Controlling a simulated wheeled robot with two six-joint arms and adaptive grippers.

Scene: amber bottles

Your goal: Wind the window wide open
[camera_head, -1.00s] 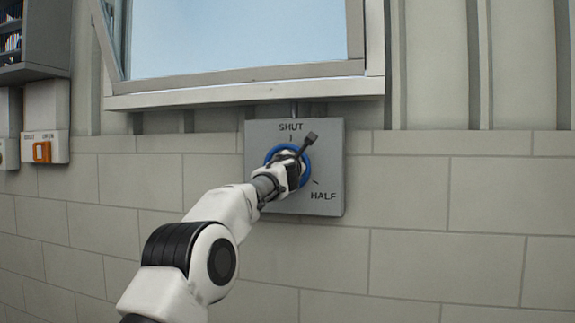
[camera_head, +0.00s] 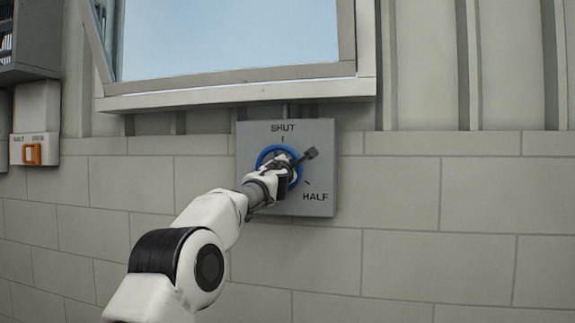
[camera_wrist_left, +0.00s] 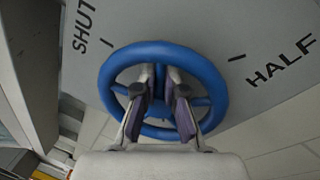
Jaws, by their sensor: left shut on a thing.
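A blue handwheel (camera_head: 268,151) sits on a grey panel (camera_head: 318,140) marked SHUT at the top and HALF at the lower right. The wheel (camera_wrist_left: 155,48) fills the middle of the left wrist view. My left gripper (camera_head: 284,168) is at the wheel's centre; its fingers (camera_wrist_left: 158,78) are closed on the wheel inside the rim. A dark bar sticks out from my wrist towards the upper right. The lower left of the panel is hidden behind my arm. The window (camera_head: 230,38) is above, its sash angled against the frame at the left. My right gripper is not in view.
A grey window sill (camera_head: 235,97) runs just above the panel. An orange switch (camera_head: 32,154) on a white box is on the wall at the far left, below a dark cabinet (camera_head: 30,35). The block wall right of the panel is clear.

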